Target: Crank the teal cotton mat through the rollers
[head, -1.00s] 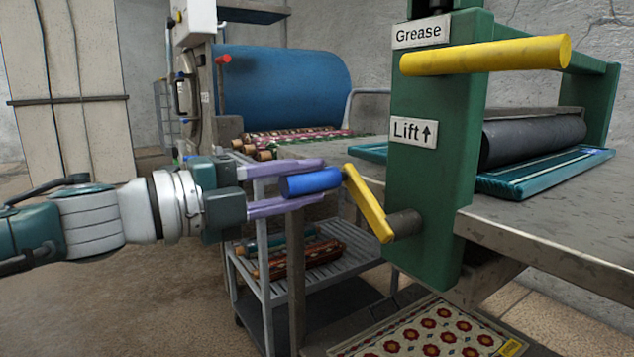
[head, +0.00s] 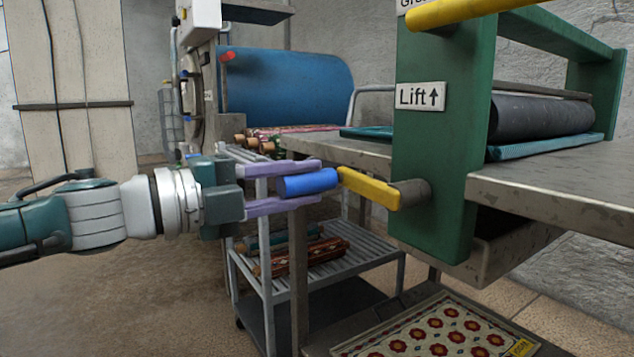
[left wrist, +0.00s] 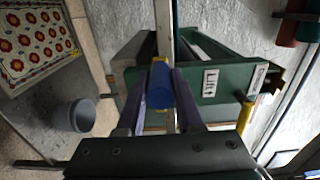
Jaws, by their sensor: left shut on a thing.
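The crank on the green roller frame (head: 432,160) has a blue grip (head: 309,182) and a yellow arm (head: 368,188). The yellow arm lies almost level, sloping slightly down toward its hub. My left gripper (head: 318,182) is shut on the blue grip, its lilac fingers above and below it; the left wrist view shows the grip between the fingers (left wrist: 158,88). The teal mat (head: 545,147) lies under the dark roller (head: 540,118), seen nearly edge-on. Another part of it shows left of the frame (head: 366,132). My right gripper is not in view.
A yellow bar (head: 470,12) sticks out high on the frame, above a "Lift" sign. A grey cart (head: 265,277) with rolled rugs stands behind and below my gripper. A patterned mat (head: 440,335) lies low in front. A grey bucket (left wrist: 75,116) shows in the wrist view.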

